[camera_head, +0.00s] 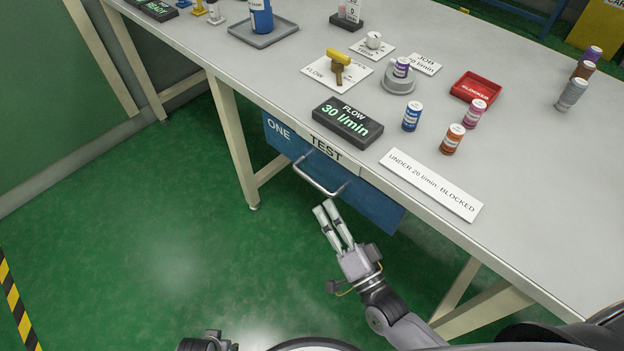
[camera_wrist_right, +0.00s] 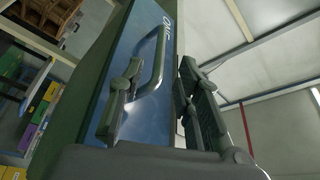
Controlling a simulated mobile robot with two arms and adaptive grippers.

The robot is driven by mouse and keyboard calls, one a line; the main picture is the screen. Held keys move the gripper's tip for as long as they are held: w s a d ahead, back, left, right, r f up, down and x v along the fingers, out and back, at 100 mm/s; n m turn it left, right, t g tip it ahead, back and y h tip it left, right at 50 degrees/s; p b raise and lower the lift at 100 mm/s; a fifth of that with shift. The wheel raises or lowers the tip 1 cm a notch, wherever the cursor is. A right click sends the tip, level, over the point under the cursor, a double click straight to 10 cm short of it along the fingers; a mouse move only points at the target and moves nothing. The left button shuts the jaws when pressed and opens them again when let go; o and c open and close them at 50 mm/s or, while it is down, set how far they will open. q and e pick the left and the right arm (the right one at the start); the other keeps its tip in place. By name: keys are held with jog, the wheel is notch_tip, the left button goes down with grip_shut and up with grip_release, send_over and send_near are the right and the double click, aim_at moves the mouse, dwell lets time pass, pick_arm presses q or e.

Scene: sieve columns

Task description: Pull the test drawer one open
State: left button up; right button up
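The test drawer one (camera_head: 375,208) is a blue drawer front under the bench, labelled "ONE" and "TEST". It looks closed, flush beneath the tabletop. Its silver bar handle (camera_head: 318,178) sticks out from the front. My right gripper (camera_head: 325,207) is open and empty, just in front of the handle with a small gap in the head view. In the right wrist view, the handle (camera_wrist_right: 160,62) shows between the spread fingers of the gripper (camera_wrist_right: 158,78), ahead of the blue front (camera_wrist_right: 125,50). A dark part of what seems my left gripper (camera_head: 205,343) shows at the bottom edge; its fingers are hidden.
The grey bench (camera_head: 520,150) carries a flow display (camera_head: 347,123) reading 30 l/min, a white "BLOCKED" sign (camera_head: 432,184), a red tray (camera_head: 476,88), a yellow-handled valve (camera_head: 339,62) and several small bottles. Bench legs (camera_head: 235,140) flank the drawer. The green floor before it is clear.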

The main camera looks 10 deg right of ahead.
aim_at(312, 179)
jog(key=x, duration=0.9)
jog(key=shift+c, duration=0.3)
grip_shut()
dwell(0.4)
